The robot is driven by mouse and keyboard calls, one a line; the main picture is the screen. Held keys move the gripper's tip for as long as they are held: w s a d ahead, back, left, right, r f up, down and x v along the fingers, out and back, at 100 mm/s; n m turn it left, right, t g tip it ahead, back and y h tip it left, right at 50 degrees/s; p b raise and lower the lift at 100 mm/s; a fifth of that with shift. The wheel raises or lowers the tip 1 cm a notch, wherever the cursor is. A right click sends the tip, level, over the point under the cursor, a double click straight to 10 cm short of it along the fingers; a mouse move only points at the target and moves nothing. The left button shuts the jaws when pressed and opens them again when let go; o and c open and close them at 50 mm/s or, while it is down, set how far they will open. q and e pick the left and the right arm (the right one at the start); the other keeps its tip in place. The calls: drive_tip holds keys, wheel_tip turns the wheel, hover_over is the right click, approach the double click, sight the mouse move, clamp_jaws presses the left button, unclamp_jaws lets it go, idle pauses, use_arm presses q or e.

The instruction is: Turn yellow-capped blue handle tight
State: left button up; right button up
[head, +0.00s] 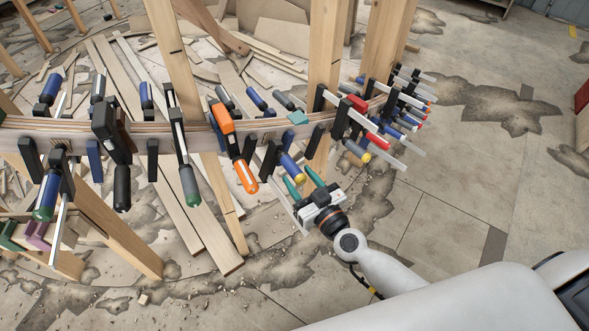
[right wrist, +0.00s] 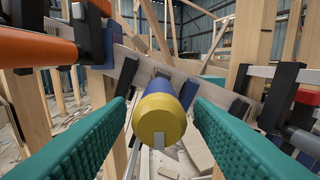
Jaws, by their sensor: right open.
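The blue handle (head: 287,162) with a yellow cap (head: 298,178) belongs to a clamp on the curved wooden stringer (head: 225,131). In the right wrist view the round yellow cap (right wrist: 158,118) faces the camera near the middle, with the blue part (right wrist: 164,80) behind it. My right gripper (head: 299,175) is open, its two teal fingers pointing at the handle's capped end. In the right wrist view my right gripper (right wrist: 160,101) has one finger on each side of the cap, with visible gaps. My left gripper is not in view.
An orange clamp (head: 221,118) is close on the left and also shows in the right wrist view (right wrist: 35,48). Wooden posts (head: 325,70) support the stringer. Open floor (head: 450,190) lies right.

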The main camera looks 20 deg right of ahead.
sight(294, 172)
drive_tip(key=shift+x, duration=1.15)
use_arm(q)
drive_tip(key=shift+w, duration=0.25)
use_arm(e)
drive_tip(key=shift+w+a, duration=0.1)
drive_tip(key=shift+w, duration=0.25)
drive_tip(key=shift+c, duration=0.2)
drive_tip(key=c, duration=1)
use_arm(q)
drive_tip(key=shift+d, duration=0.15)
use_arm(e)
drive_tip(key=shift+o, duration=0.2)
